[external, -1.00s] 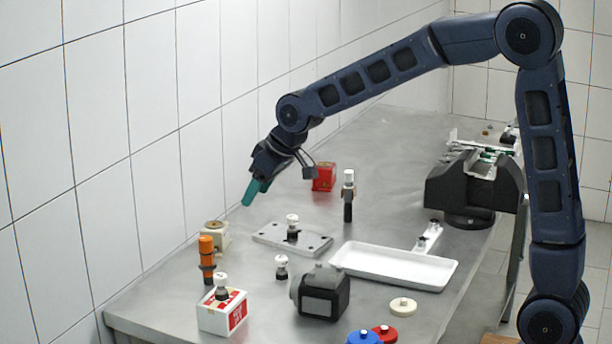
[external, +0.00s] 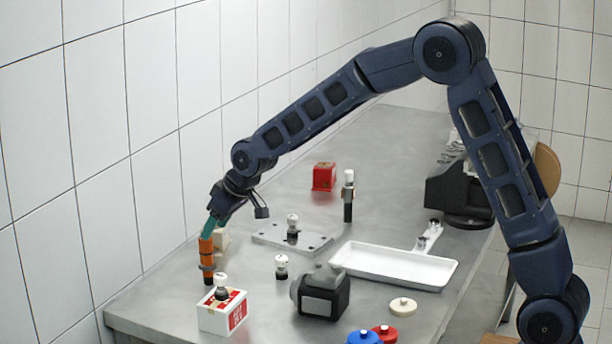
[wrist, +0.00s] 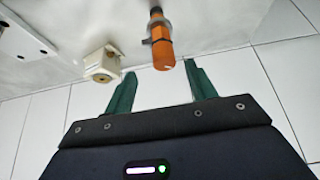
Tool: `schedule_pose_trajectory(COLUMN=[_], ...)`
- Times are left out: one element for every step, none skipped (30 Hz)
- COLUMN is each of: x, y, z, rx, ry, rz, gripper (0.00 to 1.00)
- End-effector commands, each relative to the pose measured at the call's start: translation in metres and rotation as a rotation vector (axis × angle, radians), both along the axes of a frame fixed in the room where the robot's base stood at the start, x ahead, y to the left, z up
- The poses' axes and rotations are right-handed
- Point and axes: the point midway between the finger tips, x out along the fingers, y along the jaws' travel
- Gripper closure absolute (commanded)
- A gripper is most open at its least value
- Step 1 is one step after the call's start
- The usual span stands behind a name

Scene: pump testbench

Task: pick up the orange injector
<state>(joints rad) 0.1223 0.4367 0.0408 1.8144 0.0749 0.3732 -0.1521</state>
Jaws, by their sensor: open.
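The orange injector (external: 207,258) stands upright near the left edge of the table, with a dark lower part. In the wrist view the injector (wrist: 162,45) lies just beyond the fingertips, roughly between their lines and a little nearer the right finger. My gripper (external: 212,228) has green fingers and is at the injector's top in the external view. In the wrist view my gripper (wrist: 160,80) is open, with nothing between the fingers. I cannot tell from the external view whether a finger touches the injector.
A beige block with a round top (wrist: 101,66) stands close beside the injector, partly hidden in the external view. A white-and-red box (external: 222,312) with a white-topped piece is in front. A grey plate (external: 315,243), dark pump body (external: 322,296) and white tray (external: 400,280) lie to the right.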

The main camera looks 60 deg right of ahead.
Motion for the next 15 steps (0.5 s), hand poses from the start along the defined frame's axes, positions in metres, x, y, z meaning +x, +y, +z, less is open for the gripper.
schedule_pose_trajectory(x=[0.002, 0.002, 0.003, 0.004, 0.005, 0.007, 0.008, 0.010, 0.013, 0.015, 0.017, 0.020, 0.023, 0.024, 0.027], y=[0.000, 0.000, 0.000, 0.001, 0.001, 0.002, 0.002, 0.003, 0.004, 0.004, 0.005, 0.006, 0.006, 0.006, 0.005], z=[-0.003, -0.004, -0.005, -0.006, -0.007, -0.010, -0.012, -0.015, -0.019, -0.022, -0.025, -0.030, -0.034, -0.037, -0.041], rx=[0.000, 0.000, 0.000, 0.000, 0.000, 0.000, 0.000, 0.000, 0.000, 0.000, 0.000, 0.000, 0.000, 0.000, 0.000], ry=[0.000, 0.000, 0.000, 0.000, 0.000, 0.000, 0.001, 0.001, 0.002, 0.002, 0.001, 0.001, 0.002, 0.002, 0.001], rz=[0.000, 0.000, 0.000, 0.000, 0.000, 0.000, 0.001, 0.001, 0.001, 0.001, 0.001, 0.001, 0.000, 0.000, 0.000], gripper=[0.44, 0.44, 0.44, 0.44, 0.44, 0.44, 0.44, 0.44, 0.44, 0.44, 0.44, 0.44, 0.44, 0.44, 0.44])
